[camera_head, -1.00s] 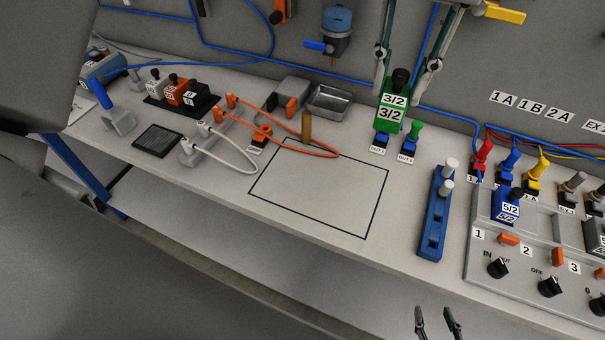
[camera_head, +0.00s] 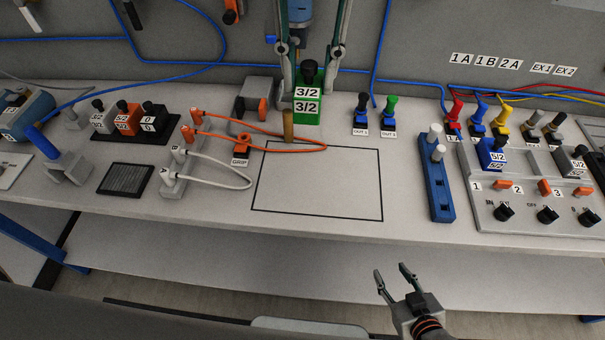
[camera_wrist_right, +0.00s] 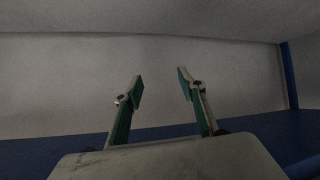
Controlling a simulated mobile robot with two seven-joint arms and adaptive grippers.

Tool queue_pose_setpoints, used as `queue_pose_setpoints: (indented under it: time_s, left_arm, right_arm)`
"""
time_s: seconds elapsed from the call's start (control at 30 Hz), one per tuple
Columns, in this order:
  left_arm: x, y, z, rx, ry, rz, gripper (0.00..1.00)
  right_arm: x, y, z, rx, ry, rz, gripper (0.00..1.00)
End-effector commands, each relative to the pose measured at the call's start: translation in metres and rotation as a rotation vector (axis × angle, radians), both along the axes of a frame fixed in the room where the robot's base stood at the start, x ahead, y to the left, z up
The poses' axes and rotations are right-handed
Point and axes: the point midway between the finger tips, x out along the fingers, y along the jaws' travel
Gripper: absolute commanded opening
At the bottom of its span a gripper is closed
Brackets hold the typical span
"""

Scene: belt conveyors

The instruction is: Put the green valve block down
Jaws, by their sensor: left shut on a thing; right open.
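The green valve block (camera_head: 308,114) with black knob and white 3/2 labels is upright in the head view, between the fingers of my left gripper (camera_head: 311,82), which is shut on it. It appears near the back of the bench, behind the black outlined rectangle (camera_head: 318,214) and just right of a brass peg (camera_head: 288,126). I cannot tell whether its underside touches anything. My right gripper (camera_head: 394,277) is open and empty in front of the bench's front edge. Its open fingers also show in the right wrist view (camera_wrist_right: 160,92).
The outlined rectangle is bare; an orange cable (camera_head: 318,147) crosses its back edge. The blue rail (camera_head: 440,205) and control panel (camera_head: 500,217) stand to the right. White cables (camera_head: 235,184) lie left.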

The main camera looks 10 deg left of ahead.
Motion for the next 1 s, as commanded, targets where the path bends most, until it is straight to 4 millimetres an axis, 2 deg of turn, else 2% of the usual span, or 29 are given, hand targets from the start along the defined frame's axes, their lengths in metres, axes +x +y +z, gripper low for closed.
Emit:
queue_pose_setpoints:
  time_s: [0.17,0.27,0.7,0.83,1.0]
  left_arm:
    - [-0.001,-0.001,-0.002,0.0,0.0,-0.005,0.0]
    - [-0.002,-0.001,-0.014,0.001,0.003,-0.006,0.0]
    - [-0.003,-0.001,-0.119,0.0,0.007,-0.005,0.0]
    - [-0.002,-0.001,-0.143,0.0,0.004,-0.005,0.0]
    - [-0.001,-0.001,-0.158,-0.001,0.001,-0.004,0.0]
  right_arm:
    - [-0.002,0.0,-0.003,0.0,0.005,0.0,0.4]
    - [-0.003,0.0,-0.006,-0.001,0.007,-0.001,0.4]
    - [0.0,-0.005,-0.011,-0.017,0.001,0.003,0.4]
    - [0.0,-0.005,-0.012,-0.019,0.001,0.003,0.4]
    - [0.002,-0.005,-0.011,-0.019,-0.003,0.004,0.4]
